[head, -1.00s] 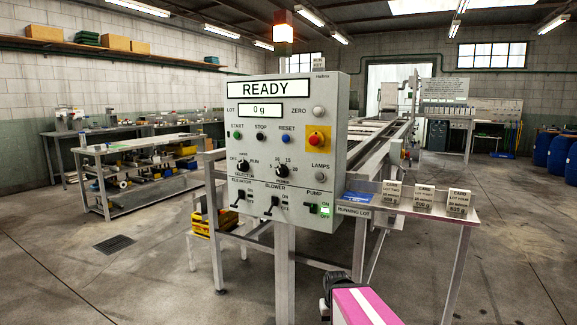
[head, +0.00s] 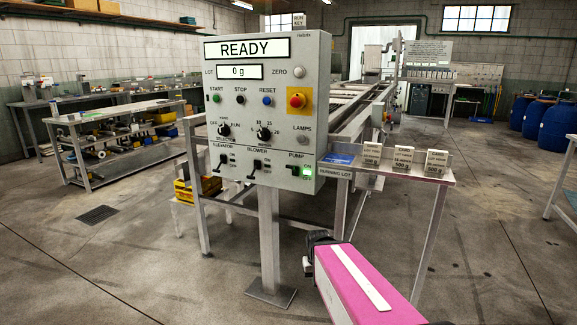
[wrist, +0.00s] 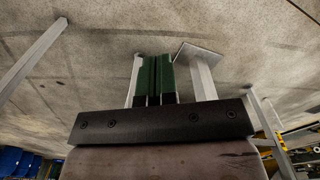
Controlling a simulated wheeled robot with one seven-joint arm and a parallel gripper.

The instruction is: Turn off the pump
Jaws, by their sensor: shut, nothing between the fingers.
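The grey control panel (head: 250,115) stands on a post in the middle of the head view. Its display (head: 246,49) reads READY, with 0 g below. My pink arm is at the bottom, below and right of the panel. In the wrist view my gripper (wrist: 158,60) has its green fingers together, empty, above the concrete floor. The fingertips cannot be made out in the head view. My gripper is apart from the pump switch.
A shelf table with cards (head: 404,161) juts out right of the panel. The panel's post (head: 269,235) meets the floor on a plate. Other panel controls include the blower switch (head: 256,168) and red emergency button (head: 297,100). The floor in front is clear.

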